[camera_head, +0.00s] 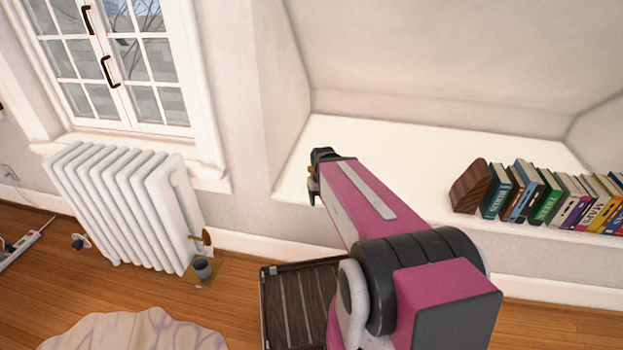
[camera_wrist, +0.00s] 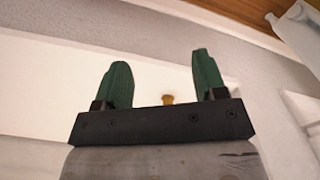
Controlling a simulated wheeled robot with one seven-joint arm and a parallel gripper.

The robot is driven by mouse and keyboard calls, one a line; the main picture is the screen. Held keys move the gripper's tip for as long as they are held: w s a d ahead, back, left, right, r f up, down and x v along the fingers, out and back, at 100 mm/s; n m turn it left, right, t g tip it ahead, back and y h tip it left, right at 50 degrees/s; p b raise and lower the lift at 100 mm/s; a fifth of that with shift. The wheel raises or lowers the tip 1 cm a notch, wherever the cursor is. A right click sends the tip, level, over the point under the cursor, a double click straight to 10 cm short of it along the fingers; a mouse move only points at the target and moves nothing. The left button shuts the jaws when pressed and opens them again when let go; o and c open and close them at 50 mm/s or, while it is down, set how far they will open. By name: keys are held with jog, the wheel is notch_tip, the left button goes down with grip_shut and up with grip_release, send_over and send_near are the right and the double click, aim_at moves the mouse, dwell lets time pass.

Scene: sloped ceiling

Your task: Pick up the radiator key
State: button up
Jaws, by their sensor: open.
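A small brass-coloured piece (camera_wrist: 168,99), which looks like the radiator key, shows between my fingers in the wrist view, against the white ledge (camera_wrist: 50,75). Its lower part is hidden behind the gripper body, so its full shape cannot be made out. My gripper (camera_wrist: 162,64) is open, with its two green fingers apart on either side of the piece in the picture and no contact visible. In the head view my gripper (camera_head: 317,175) is over the left front part of the white ledge (camera_head: 400,140), partly hidden by my arm.
Several books (camera_head: 550,200) with a wooden bookend (camera_head: 470,187) stand on the ledge's right side. A white radiator (camera_head: 125,205) stands under the window at left. A dark slatted tray or crate (camera_head: 283,262) is below my arm. The ledge's middle is clear.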

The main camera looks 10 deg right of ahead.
jog(key=w+r+n, duration=0.2)
jog(key=w+n, duration=0.3)
jog(key=w, duration=0.1)
jog(key=w+r+n, duration=0.2)
jog(key=w+n, duration=0.3)
jog(key=w, duration=0.2)
jog(key=w+r+n, duration=0.2)
jog(key=w+n, duration=0.3)
jog(key=w, duration=0.2)
jog(key=shift+w+a+r, duration=0.2)
jog(key=shift+w+r, duration=0.05)
jog(key=shift+f, duration=2.7)
jog(key=f, duration=0.4)
jog(key=shift+w+d+f, duration=0.1)
jog(key=shift+w+d, duration=0.2)
jog(key=shift+d, duration=0.05)
jog(key=shift+f, duration=0.55)
jog(key=c, duration=1.1)
